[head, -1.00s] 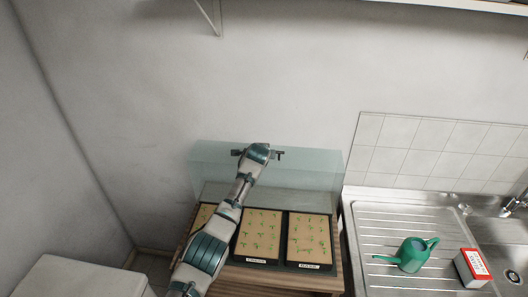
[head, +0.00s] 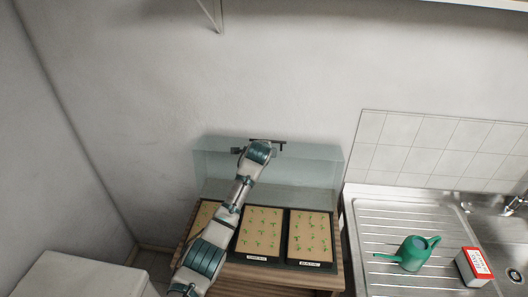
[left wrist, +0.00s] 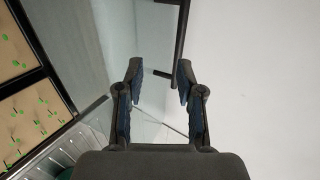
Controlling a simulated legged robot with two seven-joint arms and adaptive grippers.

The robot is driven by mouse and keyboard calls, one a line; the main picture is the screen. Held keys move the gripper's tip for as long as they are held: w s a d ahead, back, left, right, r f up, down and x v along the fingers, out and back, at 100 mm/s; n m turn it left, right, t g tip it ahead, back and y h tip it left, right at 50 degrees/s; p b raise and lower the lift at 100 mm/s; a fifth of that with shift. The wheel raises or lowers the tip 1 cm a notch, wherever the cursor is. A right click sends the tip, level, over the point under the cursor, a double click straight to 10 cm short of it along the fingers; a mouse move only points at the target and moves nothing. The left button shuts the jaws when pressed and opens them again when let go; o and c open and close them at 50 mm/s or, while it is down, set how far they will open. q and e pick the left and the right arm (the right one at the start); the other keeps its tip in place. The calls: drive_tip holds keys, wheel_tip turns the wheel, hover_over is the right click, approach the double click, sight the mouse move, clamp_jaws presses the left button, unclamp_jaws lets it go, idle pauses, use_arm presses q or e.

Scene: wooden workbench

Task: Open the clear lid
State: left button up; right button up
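The clear lid (head: 310,165) is raised at the back of the case, standing steeply near the wall. Its dark bar handle (head: 275,142) is near the top edge. It also shows in the left wrist view as a dark bar (left wrist: 181,35) beyond the fingers. My left gripper (head: 253,149) is at the handle, its fingers partly hidden by my wrist in the head view. In the left wrist view my left gripper (left wrist: 160,72) has its fingertips apart with nothing clearly gripped between them; the bar is close to the right fingertip. My right gripper is not in view.
Seedling trays (head: 262,254) sit below the lid on a wooden bench (head: 285,279); my arm covers part of the left one. A steel sink (head: 420,225) to the right holds a green watering can (head: 413,254) and a red-and-white box (head: 473,266). A shelf bracket (head: 214,15) hangs above.

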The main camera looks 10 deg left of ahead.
use_arm(q)
drive_tip(key=v, duration=0.9)
drive_tip(key=shift+d, duration=0.15)
